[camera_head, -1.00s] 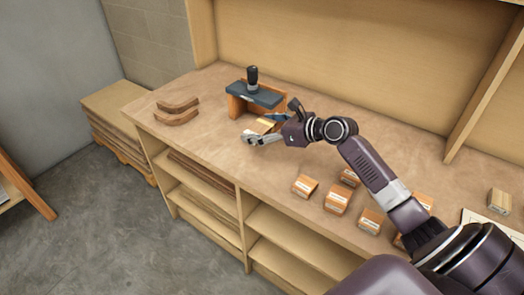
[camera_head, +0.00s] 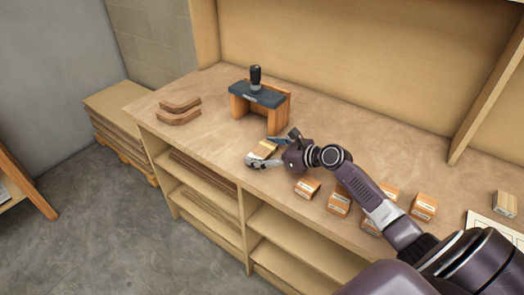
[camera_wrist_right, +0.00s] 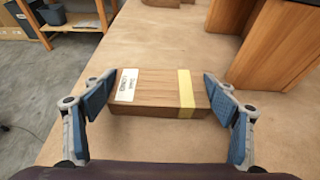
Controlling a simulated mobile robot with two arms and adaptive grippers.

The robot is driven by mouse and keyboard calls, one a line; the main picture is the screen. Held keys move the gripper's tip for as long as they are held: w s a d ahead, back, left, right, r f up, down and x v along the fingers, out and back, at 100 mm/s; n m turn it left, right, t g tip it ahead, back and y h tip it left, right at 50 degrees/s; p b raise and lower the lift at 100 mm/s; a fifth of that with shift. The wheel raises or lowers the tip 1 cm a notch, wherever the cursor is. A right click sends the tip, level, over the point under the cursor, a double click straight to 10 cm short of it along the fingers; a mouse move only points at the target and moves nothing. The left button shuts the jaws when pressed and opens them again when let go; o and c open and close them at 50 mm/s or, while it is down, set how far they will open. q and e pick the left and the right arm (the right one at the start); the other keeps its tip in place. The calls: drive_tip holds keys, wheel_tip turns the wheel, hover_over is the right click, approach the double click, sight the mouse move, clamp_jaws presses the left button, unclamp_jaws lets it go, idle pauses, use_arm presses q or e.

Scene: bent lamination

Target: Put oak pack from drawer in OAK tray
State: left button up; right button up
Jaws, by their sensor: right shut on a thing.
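My right gripper (camera_head: 266,151) is shut on a small wooden pack (camera_head: 264,149) over the worktop, near its front edge. In the right wrist view, the pack (camera_wrist_right: 148,93) lies crosswise between the blue finger pads, with a white label on its left end and a yellow band near its right end. The label is too small to read surely, so I cannot tell if it is oak. Whether the pack touches the worktop is unclear. I cannot make out an OAK tray or an open drawer. My left gripper is out of view.
A wooden stand with a dark top and black knob (camera_head: 257,95) stands behind the gripper. Curved wood pieces (camera_head: 179,110) lie at the left. Several orange-brown blocks (camera_head: 338,204) sit right of the gripper, partly behind my arm. Another block (camera_head: 504,203) is at the far right.

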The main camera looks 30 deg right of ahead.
drive_tip(key=o, duration=1.2)
drive_tip(key=shift+f, duration=0.1)
